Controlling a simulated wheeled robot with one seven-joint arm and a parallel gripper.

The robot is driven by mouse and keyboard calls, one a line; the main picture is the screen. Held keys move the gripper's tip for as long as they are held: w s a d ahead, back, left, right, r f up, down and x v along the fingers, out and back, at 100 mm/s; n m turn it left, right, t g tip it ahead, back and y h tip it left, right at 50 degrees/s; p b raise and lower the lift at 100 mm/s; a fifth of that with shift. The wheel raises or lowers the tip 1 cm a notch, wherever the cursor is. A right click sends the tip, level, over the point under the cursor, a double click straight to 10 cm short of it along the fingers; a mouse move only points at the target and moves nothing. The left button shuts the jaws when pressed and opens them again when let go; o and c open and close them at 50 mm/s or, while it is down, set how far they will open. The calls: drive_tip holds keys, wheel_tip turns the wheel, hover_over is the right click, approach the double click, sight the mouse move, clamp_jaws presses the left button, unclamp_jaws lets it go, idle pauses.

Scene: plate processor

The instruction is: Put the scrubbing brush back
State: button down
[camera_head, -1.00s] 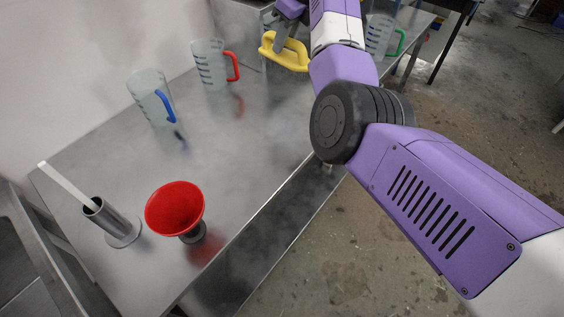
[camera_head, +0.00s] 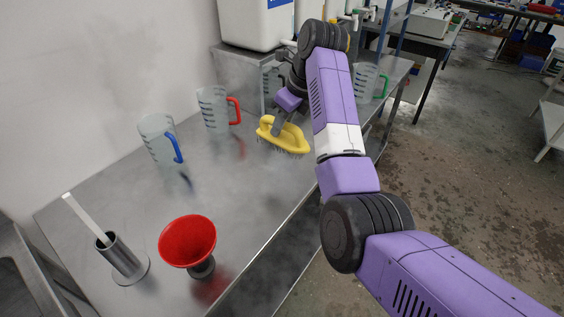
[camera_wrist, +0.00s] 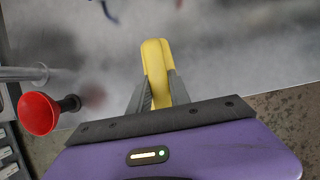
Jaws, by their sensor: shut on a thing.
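I cannot tell whether the bristles touch the tabletop. In the wrist view, the brush (camera_wrist: 156,65) sits between the two grey fingers (camera_wrist: 157,92), and its bristles are hidden.
Jugs with blue (camera_head: 158,140), red (camera_head: 214,108) and green (camera_head: 366,82) handles stand along the table. A red funnel (camera_head: 188,242) and a metal cylinder (camera_head: 121,256) holding a white strip stand at the near end. A white container (camera_head: 256,24) is behind. The table's middle is clear.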

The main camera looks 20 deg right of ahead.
sight(299, 131)
wheel_tip(299, 131, down, 13)
drive_tip(key=shift+r+p, duration=0.1)
drive_tip(key=shift+p, duration=0.5)
drive_tip(key=shift+f, duration=0.2)
drive_tip(key=c, duration=1.2)
unclamp_jaws()
drive_tip(key=v, duration=1.2)
drive_tip(key=shift+r+b, duration=0.15)
drive_tip(key=shift+b, duration=0.25)
